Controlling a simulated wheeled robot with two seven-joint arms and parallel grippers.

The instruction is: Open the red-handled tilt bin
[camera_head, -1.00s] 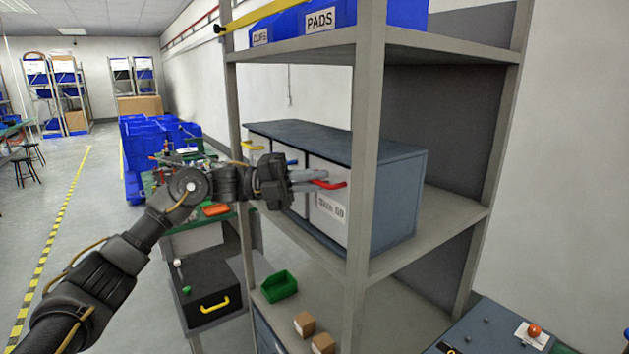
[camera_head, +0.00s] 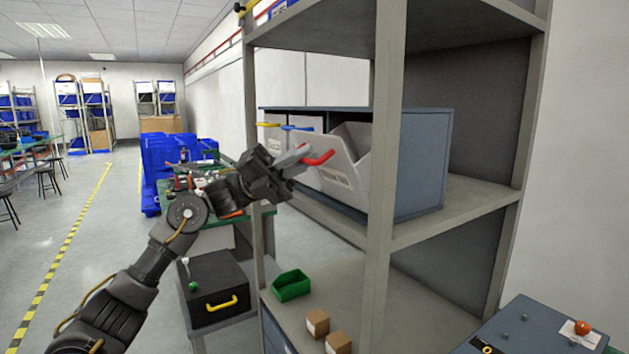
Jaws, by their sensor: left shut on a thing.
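The red-handled tilt bin (camera_head: 340,172) is the right-hand bin of a blue-grey cabinet (camera_head: 424,165) on the rack's middle shelf. Its white front leans outward at the top, and a gap shows behind it. The fingers partly hide the handle's left end. Bins with a blue handle (camera_head: 297,128) and a yellow handle (camera_head: 268,125) sit to the left, upright. My right gripper is not in view.
A grey rack post (camera_head: 384,150) stands just right of the bin. Below are a green tray (camera_head: 291,285), small cardboard boxes (camera_head: 318,322) and a black case (camera_head: 219,289) with a yellow handle.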

